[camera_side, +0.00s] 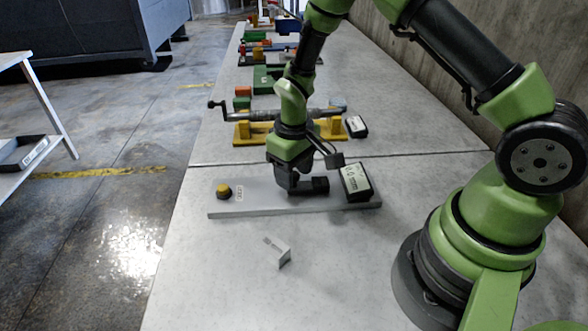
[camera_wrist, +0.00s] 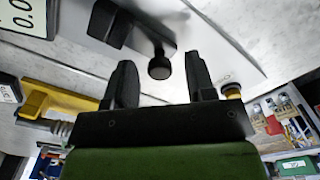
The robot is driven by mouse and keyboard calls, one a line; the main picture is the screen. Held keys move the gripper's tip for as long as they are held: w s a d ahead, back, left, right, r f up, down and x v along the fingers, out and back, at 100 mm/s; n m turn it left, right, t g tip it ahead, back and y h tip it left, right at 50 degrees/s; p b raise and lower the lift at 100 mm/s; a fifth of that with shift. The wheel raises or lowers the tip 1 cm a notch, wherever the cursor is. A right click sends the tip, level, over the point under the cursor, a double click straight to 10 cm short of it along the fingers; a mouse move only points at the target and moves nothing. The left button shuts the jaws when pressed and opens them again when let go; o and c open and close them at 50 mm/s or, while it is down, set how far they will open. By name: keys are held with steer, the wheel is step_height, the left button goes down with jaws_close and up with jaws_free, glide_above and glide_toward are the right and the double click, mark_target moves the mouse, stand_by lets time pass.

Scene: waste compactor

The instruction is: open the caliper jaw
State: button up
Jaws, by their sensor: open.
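The caliper unit is a grey plate (camera_side: 250,207) on the table, which also shows in the wrist view (camera_wrist: 215,35). On it are a dark jaw part (camera_side: 320,186) and a black box with a digital display (camera_side: 357,182). In the wrist view, a dark bar (camera_wrist: 110,22) with a round black knob (camera_wrist: 159,68) lies ahead of my fingers. My gripper (camera_side: 292,187) is low over the plate, left of the dark part. In the wrist view my gripper (camera_wrist: 162,82) is open, with the knob appearing between its fingertips. Whether it touches the knob is unclear.
A yellow button (camera_side: 224,191) sits at the plate's left end. A small white angled sign (camera_side: 279,250) stands in front on clear table. Behind is a yellow-based clamp (camera_side: 245,131) with a long bar, then several other devices. A concrete wall runs along the right.

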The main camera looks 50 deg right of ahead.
jaws_close()
steer(key=shift+w+a, duration=1.65)
steer(key=shift+w, duration=0.05)
jaws_free()
step_height(320, 180, up, 10)
steer(key=shift+r, duration=0.1)
